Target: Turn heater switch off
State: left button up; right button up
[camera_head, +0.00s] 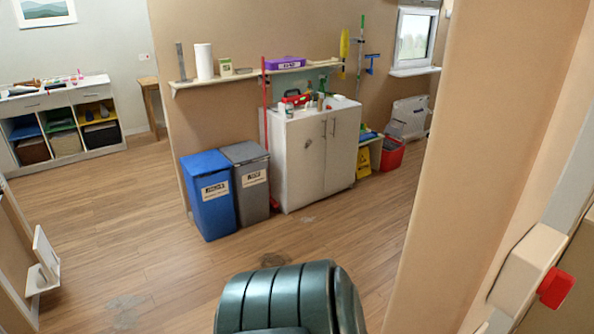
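A red switch-like block (555,288) sticks out of a cream-white box (527,266) at the lower right, on the near wall. I cannot tell for certain that it is the heater switch, nor which position it is in. No label or heater body shows clearly beside it. Neither of my grippers is in view.
A tan wall edge (480,130) stands close on the right. A dark green ribbed thing, like a padded seat (285,300), is at bottom centre. Blue (208,190) and grey (248,180) bins stand by a white cabinet (310,160). Wooden floor at left centre is clear.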

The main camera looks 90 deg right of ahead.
aim_at(553, 291)
jog(key=z, duration=0.95)
jog(key=k+z, duration=0.1)
jog(key=z, duration=0.8)
jog(key=l+z, duration=0.1)
jog(key=z, duration=0.85)
jog(key=l+z, duration=0.1)
jog(key=z, duration=0.8)
